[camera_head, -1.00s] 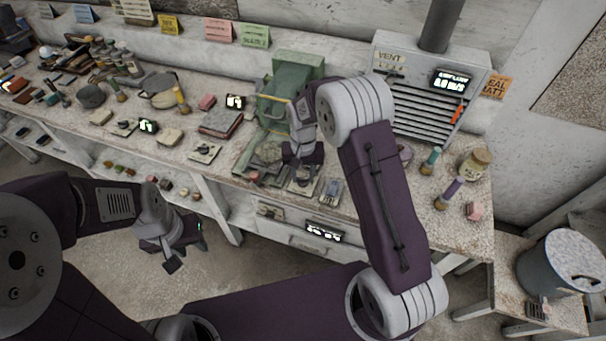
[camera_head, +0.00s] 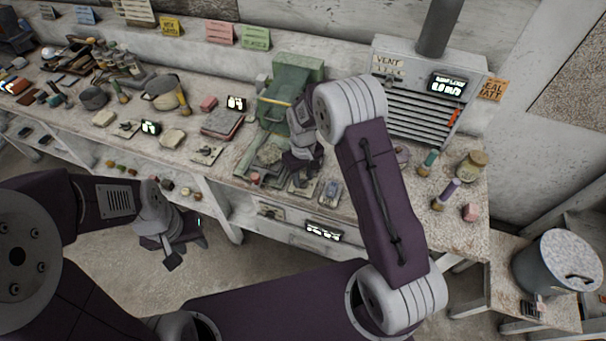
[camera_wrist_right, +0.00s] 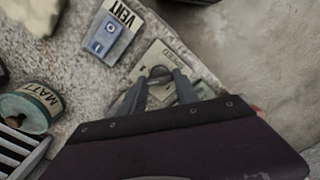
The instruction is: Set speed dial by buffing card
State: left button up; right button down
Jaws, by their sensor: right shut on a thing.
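My right gripper (camera_head: 302,168) reaches down to the front of the bench, below the green machine (camera_head: 290,90). In the right wrist view its two fingers (camera_wrist_right: 160,84) are shut on a small dark dial knob (camera_wrist_right: 160,72) on a pale plate (camera_wrist_right: 200,77). The plate's lettering is too small to read, and the fingers and wrist hide part of the dial. The same plate (camera_head: 301,189) shows in the head view. Wall cards in yellow (camera_head: 171,26), pink (camera_head: 221,34) and green (camera_head: 256,38) have unreadable text. My left gripper (camera_head: 185,250) hangs off the bench; its jaws are unclear.
A VENT plate (camera_wrist_right: 107,36) with a blue switch lies beside the dial plate. Several tools and bowls crowd the bench's left. Clear floor (camera_head: 130,280) lies before the bench.

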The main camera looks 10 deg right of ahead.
aim_at(303, 180)
jog(key=n+p, duration=0.1)
jog(key=n, duration=0.6)
jog(key=shift+w+r, duration=0.1)
dwell(0.5)
jog(key=c, duration=0.9)
grip_release()
notch_tip(303, 180, up, 9)
jog(key=shift+r, duration=0.1)
